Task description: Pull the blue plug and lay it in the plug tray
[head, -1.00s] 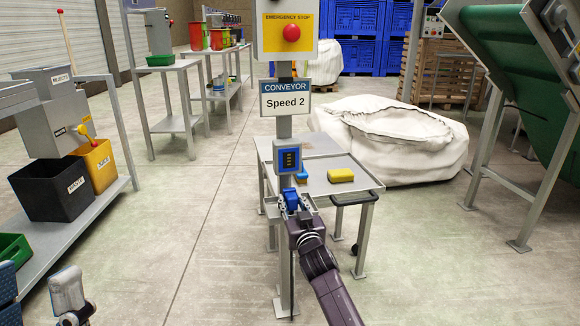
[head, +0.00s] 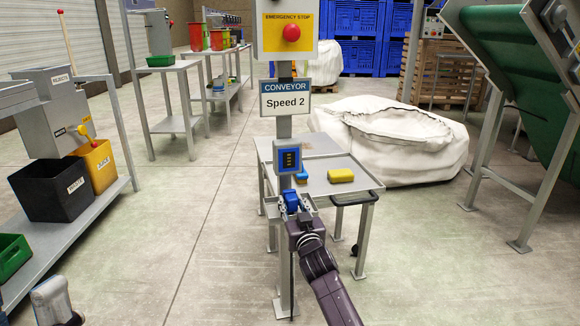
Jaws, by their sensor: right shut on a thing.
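The blue plug (head: 291,197) is at the front of the post, just below a blue box with a dark panel (head: 288,158). My right gripper (head: 291,210) is shut on the plug from below and in front. The gripper hides its lower part, and I cannot tell whether the plug is still seated. A small grey tray (head: 271,208) sits at the post beside the gripper, partly hidden; I cannot tell whether it is the plug tray.
Behind the post stands a metal table (head: 350,184) with a yellow block (head: 341,175) and a small blue item (head: 302,174). A sign (head: 285,98) and emergency stop (head: 291,33) are above. A white sack (head: 400,160) lies behind.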

